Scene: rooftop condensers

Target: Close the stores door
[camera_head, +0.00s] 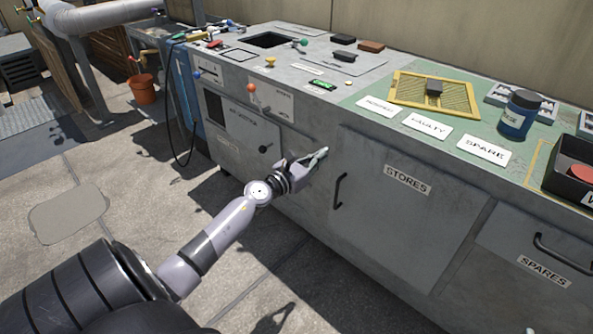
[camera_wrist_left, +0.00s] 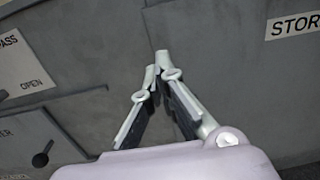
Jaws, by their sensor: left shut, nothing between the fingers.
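The grey stores door (camera_head: 400,215) is on the front of the long cabinet, with a STORES label (camera_head: 407,180) and a dark vertical bar handle (camera_head: 339,190) near its left edge. The door looks flush or nearly so; I cannot tell if a small gap remains. My left gripper (camera_head: 323,153) is shut and empty, just left of and above the handle, near the door's upper left edge. In the left wrist view its fingertips (camera_wrist_left: 157,66) meet before the grey front, and the STORES label (camera_wrist_left: 293,25) shows at upper right. Contact with the door is unclear. My right gripper is not in view.
The cabinet top holds a yellow tray (camera_head: 455,92), a blue jar (camera_head: 520,115), label cards and a black bin (camera_head: 570,178). A SPARES drawer (camera_head: 540,255) is at right. A lever with an orange knob (camera_head: 251,88) stands left of my gripper. An orange bucket (camera_head: 143,90) is far left.

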